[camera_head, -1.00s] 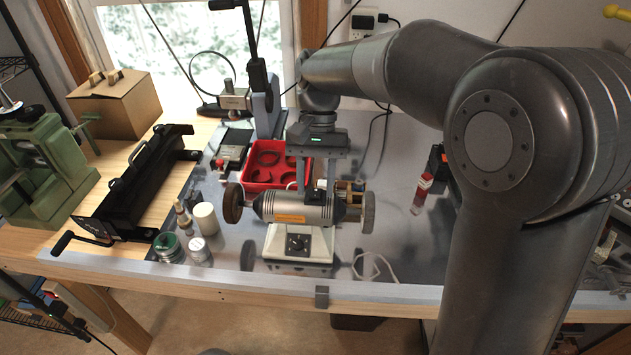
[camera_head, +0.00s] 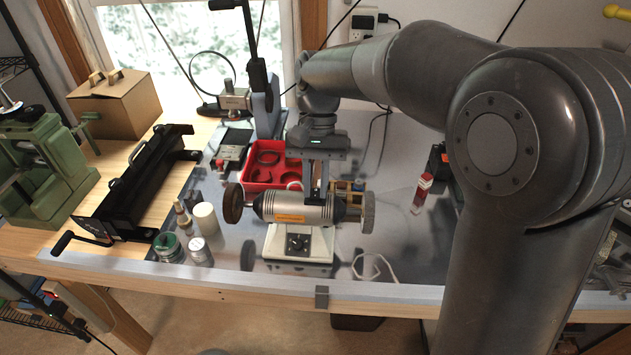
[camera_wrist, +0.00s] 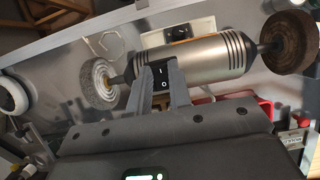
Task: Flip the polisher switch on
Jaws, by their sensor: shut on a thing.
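The polisher (camera_head: 285,207) is a silver cylinder with an orange label, a brown wheel (camera_head: 232,203) on the left and a pale wheel (camera_head: 368,213) on the right. It stands on a white base (camera_head: 296,244) with a dark dial. In the wrist view, a black rocker switch (camera_wrist: 160,76) marked I and O shows on the polisher's silver body (camera_wrist: 207,66). My gripper (camera_head: 317,196) comes down from above, behind the cylinder. Its two fingers, also in the wrist view (camera_wrist: 160,68), are shut on the switch, one on each side. The head view hides the switch.
A red tray (camera_head: 262,184) sits behind the polisher. A cream cylinder (camera_head: 206,219), small jars (camera_head: 168,247) and a bottle stand to the left. A cord loop (camera_head: 374,267) lies at the front right. A red-and-white item (camera_head: 421,193) is on the right. The bench right of the polisher is mostly clear.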

